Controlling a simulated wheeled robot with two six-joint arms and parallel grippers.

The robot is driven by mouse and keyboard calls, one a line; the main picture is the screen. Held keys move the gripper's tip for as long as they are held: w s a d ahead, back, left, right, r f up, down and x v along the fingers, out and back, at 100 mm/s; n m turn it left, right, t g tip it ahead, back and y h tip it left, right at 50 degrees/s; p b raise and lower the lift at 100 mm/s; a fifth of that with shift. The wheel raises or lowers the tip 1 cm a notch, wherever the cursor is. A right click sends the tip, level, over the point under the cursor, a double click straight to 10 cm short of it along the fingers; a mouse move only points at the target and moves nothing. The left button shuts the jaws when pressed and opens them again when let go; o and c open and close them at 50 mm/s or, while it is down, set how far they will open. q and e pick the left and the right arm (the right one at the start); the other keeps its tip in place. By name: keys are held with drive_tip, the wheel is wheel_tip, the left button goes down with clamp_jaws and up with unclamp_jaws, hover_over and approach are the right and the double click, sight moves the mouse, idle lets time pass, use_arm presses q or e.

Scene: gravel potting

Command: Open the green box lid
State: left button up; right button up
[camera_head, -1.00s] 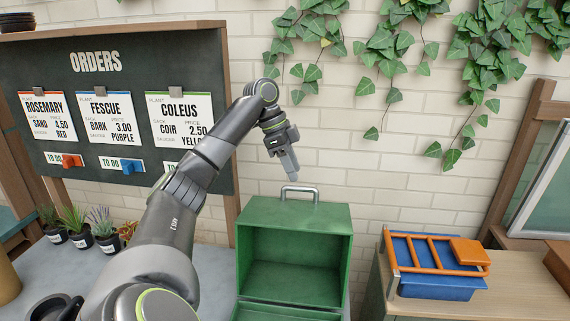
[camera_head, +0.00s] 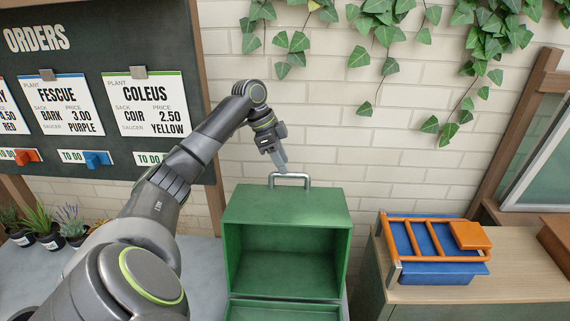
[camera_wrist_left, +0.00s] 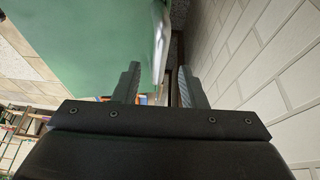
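The green box (camera_head: 286,207) stands against the brick wall with its front open. A green panel (camera_head: 284,311) lies low along its front edge. A silver handle (camera_head: 290,178) stands up from the box top. My left gripper (camera_head: 282,163) points down just behind the handle, close to it; contact is unclear. In the left wrist view its fingers (camera_wrist_left: 160,88) are apart, with the green box (camera_wrist_left: 80,40) on the left and the handle (camera_wrist_left: 160,45) ahead of them. Nothing is seen gripped. My right gripper is out of view.
Small potted plants (camera_head: 45,228) stand at the left below the orders board (camera_head: 100,90). The brick wall (camera_wrist_left: 265,60) runs close beside the left gripper.

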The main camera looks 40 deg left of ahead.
use_arm(q)
drive_tip(key=shift+x, duration=1.5)
clamp_jaws()
